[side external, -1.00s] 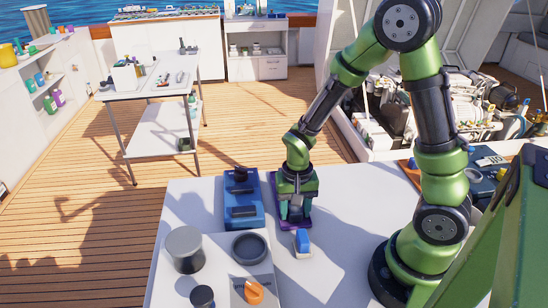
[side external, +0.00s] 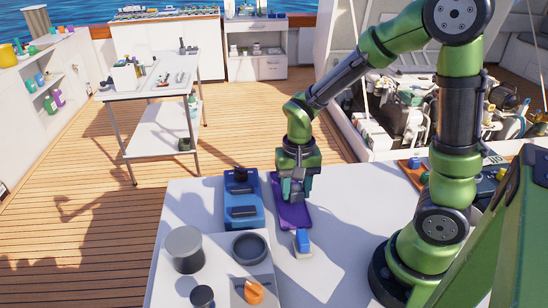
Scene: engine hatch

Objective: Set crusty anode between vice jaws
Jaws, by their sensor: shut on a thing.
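My gripper (side external: 294,196) points down above the purple tray (side external: 298,219). It is shut on a small grey piece, which I take to be the crusty anode; the fingers hide most of it. The blue vice (side external: 257,190) stands just left of the tray, with dark jaws (side external: 243,211) on its top and a dark knob at its far end. My gripper is to the right of the vice and apart from it. Nothing shows between the jaws, though the gap is small in this view.
A blue-and-white brush-like block (side external: 303,242) stands in front of the tray. A grey cylinder (side external: 185,249), a dark round dish (side external: 250,248) and an orange knob (side external: 254,292) are at the front left. The white tabletop (side external: 345,225) is clear toward my base.

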